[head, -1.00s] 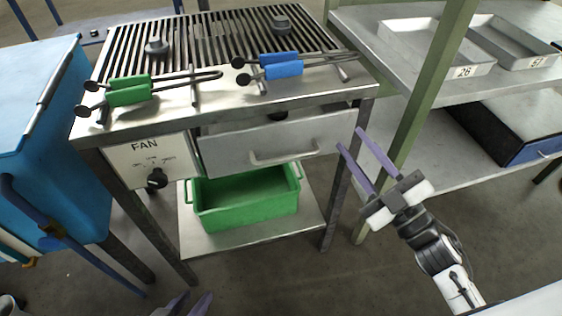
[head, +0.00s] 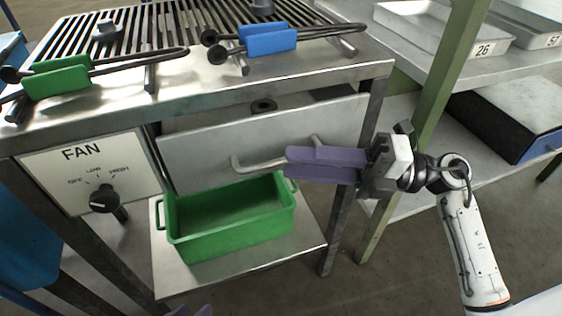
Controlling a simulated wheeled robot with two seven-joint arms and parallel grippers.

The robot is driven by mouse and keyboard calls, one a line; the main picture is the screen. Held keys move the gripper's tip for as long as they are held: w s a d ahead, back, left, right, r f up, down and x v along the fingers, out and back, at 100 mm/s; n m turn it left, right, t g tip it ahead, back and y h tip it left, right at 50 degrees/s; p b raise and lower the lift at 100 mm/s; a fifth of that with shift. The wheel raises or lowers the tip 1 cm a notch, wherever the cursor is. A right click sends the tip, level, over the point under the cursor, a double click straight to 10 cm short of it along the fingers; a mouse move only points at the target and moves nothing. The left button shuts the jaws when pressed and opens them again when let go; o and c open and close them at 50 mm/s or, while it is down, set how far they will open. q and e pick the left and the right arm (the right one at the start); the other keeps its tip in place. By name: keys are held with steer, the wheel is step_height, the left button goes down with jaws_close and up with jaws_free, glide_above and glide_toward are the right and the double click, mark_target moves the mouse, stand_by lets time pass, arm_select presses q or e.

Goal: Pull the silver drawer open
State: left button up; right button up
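The silver drawer (head: 215,152) sits under the grill top, with a narrow gap along its upper edge. Its bar handle (head: 258,164) runs across the front. My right gripper (head: 288,162) reaches in from the right, with its purple fingers over the right half of the handle and hiding part of it. The fingers look close together, one above the other; I cannot tell whether the bar is between them. Only a purple fingertip of my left gripper (head: 205,311) shows at the bottom edge, well below the drawer.
A green bin (head: 232,222) stands on the lower shelf under the drawer. A FAN panel with a black knob (head: 104,199) is left of the drawer. A green post (head: 432,110) stands right of the grill. Green-handled (head: 60,80) and blue-handled tongs (head: 268,40) lie on top.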

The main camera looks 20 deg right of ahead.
mark_target(281, 159)
steer(key=shift+x, duration=1.95)
steer(key=shift+r, duration=0.1)
steer(key=shift+d, duration=0.1)
jaws_close()
